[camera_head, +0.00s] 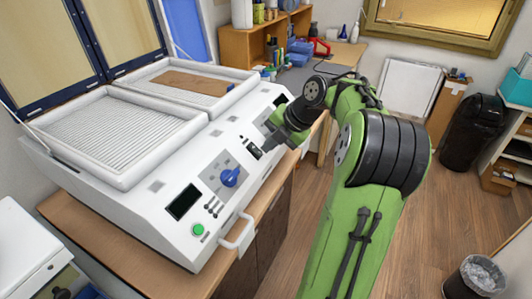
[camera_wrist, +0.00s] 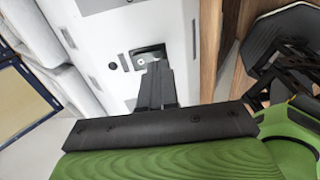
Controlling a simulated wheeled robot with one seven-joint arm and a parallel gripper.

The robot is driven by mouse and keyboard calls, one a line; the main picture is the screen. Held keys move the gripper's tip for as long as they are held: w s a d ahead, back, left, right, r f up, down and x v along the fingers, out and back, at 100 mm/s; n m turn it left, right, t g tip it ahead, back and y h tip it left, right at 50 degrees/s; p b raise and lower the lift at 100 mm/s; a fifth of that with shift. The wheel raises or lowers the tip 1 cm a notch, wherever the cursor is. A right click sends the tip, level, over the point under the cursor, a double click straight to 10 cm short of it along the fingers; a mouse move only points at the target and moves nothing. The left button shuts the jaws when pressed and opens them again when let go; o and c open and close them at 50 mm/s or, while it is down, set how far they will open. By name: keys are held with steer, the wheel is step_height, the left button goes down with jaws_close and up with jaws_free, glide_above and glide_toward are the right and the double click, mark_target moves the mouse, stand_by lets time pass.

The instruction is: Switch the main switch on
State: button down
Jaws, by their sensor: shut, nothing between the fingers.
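The white forming machine (camera_head: 150,205) stands on a wooden-topped cabinet in the head view. Its sloping front panel carries a blue rotary knob (camera_head: 230,177), a dark display (camera_head: 184,202), a green round button (camera_head: 198,230) and a small dark recessed switch (camera_head: 254,151). In the wrist view this recess (camera_wrist: 150,55) shows a light insert, partly hidden by my fingers. My gripper (camera_wrist: 157,68) is shut and empty, its fingertips right at the lower edge of the recess. I cannot tell whether they touch it. The switch's position is not clear. My gripper also shows in the head view (camera_head: 265,149).
Two ribbed trays (camera_head: 120,135) lie on top of the machine, one with a brown sheet (camera_head: 188,83). A white handle bar (camera_head: 238,233) sticks out at the front edge. A wooden shelf (camera_head: 245,45) and blue boxes stand behind. The floor at right is open, with bins beyond.

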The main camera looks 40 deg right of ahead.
steer(key=shift+x, duration=1.05)
steer(key=shift+a+f+b, duration=0.1)
steer(key=shift+f+b, duration=0.25)
steer(key=shift+b, duration=0.3)
steer(key=shift+s+r, duration=0.1)
steer(key=shift+r, duration=0.05)
steer(key=shift+r+p, duration=0.45)
steer(key=shift+p, duration=0.1)
steer(key=shift+r, duration=0.35)
steer(key=shift+w, duration=0.25)
